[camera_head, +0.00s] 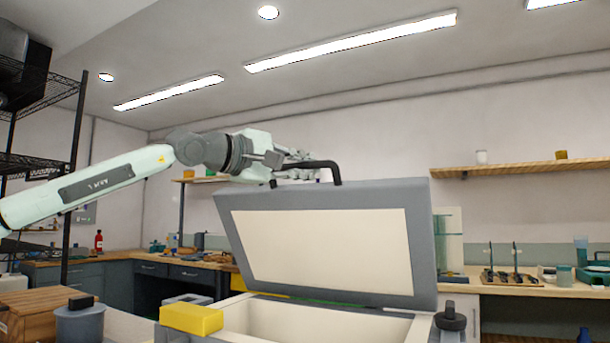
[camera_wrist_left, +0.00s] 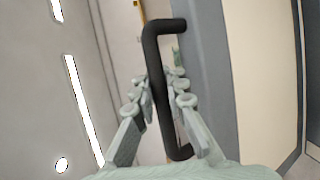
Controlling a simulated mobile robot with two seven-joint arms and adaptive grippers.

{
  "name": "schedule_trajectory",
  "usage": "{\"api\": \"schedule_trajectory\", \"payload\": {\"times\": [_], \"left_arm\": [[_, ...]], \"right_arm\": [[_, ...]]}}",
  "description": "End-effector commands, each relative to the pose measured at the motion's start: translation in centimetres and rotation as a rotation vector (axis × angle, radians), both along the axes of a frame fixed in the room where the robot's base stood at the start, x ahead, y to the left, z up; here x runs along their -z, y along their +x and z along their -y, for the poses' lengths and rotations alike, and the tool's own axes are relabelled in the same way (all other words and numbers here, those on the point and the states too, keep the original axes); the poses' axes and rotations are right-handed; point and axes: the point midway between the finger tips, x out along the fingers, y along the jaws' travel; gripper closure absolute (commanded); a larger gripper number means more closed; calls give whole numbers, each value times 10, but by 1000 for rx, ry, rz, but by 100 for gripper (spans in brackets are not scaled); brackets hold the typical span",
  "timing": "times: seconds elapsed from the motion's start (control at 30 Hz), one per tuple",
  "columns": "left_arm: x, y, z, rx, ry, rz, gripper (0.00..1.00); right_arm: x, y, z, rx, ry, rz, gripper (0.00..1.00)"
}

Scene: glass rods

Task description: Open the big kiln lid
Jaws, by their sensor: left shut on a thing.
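The big kiln lid (camera_head: 318,245) is grey with a cream inner panel. It stands raised and tilted up above the open cream kiln body (camera_head: 315,325) in the head view. The black handle (camera_wrist_left: 151,75) sits on the lid's upper edge, and it also shows in the head view (camera_head: 325,164). My left gripper (camera_wrist_left: 168,90) is shut on the handle, with its fingers on either side of the bar. The lid's edge (camera_wrist_left: 210,70) runs beside the handle in the left wrist view. My right gripper is not in view.
A yellow block (camera_head: 191,318) is at the kiln's front left, near a grey canister (camera_head: 80,322) and a wooden box (camera_head: 35,312). A dark knob (camera_head: 450,318) is at the right. A wire rack (camera_head: 45,95) stands at the left. A wall shelf (camera_head: 520,171) holds small items.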

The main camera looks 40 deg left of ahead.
Motion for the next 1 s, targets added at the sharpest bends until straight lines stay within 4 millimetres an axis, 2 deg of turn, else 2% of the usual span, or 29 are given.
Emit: {"api": "schedule_trajectory", "payload": {"times": [0.03, 0.3, 0.77, 0.8, 0.93, 1.0], "left_arm": [[-6, 5, -2, -4, -4, -13, 100], [-13, 18, -6, -1, -21, -62, 100], [-15, 19, -6, -1, -22, -67, 100], [-15, 19, -6, -1, -22, -67, 85], [-14, 20, -6, -1, -20, -69, 69], [-13, 20, -6, -1, -20, -71, 66]], "right_arm": [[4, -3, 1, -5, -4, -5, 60], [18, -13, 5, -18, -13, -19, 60], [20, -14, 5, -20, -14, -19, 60], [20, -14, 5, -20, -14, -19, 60], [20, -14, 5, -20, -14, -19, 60], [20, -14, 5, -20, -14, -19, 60]]}}
